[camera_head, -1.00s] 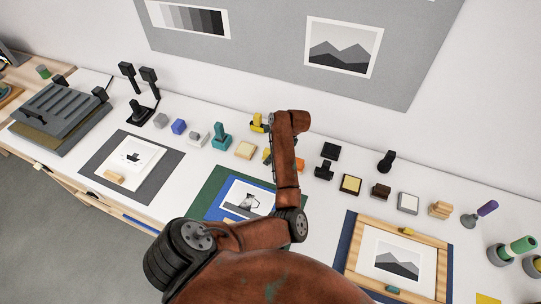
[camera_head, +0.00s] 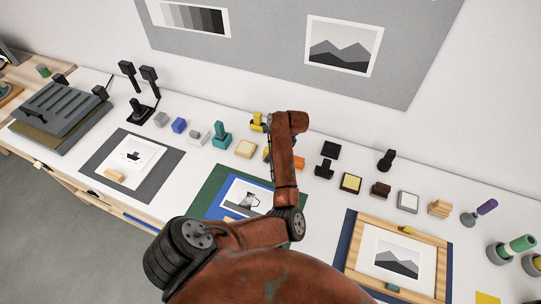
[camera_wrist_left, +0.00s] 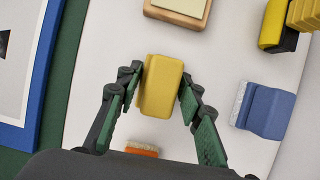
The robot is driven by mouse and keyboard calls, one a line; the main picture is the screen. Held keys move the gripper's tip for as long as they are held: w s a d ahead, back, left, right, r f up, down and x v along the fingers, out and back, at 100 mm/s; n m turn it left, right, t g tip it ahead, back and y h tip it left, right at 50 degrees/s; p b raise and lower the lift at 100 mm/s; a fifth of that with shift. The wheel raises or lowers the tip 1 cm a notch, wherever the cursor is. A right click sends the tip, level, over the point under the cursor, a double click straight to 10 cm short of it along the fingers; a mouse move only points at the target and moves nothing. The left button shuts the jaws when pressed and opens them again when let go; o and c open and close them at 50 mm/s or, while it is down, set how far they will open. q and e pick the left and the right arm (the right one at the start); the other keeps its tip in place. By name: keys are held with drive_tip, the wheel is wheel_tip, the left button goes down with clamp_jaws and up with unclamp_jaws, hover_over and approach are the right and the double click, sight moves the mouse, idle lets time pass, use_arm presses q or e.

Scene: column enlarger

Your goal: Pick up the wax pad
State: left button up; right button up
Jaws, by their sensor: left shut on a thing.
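A plain yellow block with rounded edges, which looks like the wax pad (camera_wrist_left: 160,86), sits between the fingers of my left gripper (camera_wrist_left: 158,92) in the left wrist view. The fingers are shut on its two sides. I cannot tell whether the block touches the table or hangs just above it. In the head view my left arm covers the gripper and the block. My right gripper is in neither current view.
Close around the gripper are a wood-based cream pad (camera_wrist_left: 183,8), a blue brush (camera_wrist_left: 265,110), an orange brush (camera_wrist_left: 142,149) and a yellow-and-black tool (camera_wrist_left: 280,28). A wooden frame (camera_head: 439,270) lies right of my arm. White table (camera_wrist_left: 110,45) shows between things.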

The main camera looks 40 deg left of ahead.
use_arm(q)
drive_tip(key=shift+c, duration=0.4)
wheel_tip(320, 180, up, 10)
drive_tip(key=shift+r+b, duration=0.1)
drive_tip(key=shift+b, duration=0.5)
drive_tip(key=o, duration=0.7)
drive_tip(key=shift+c, duration=0.2)
drive_tip(key=c, duration=0.8)
drive_tip(key=o, duration=0.8)
clamp_jaws()
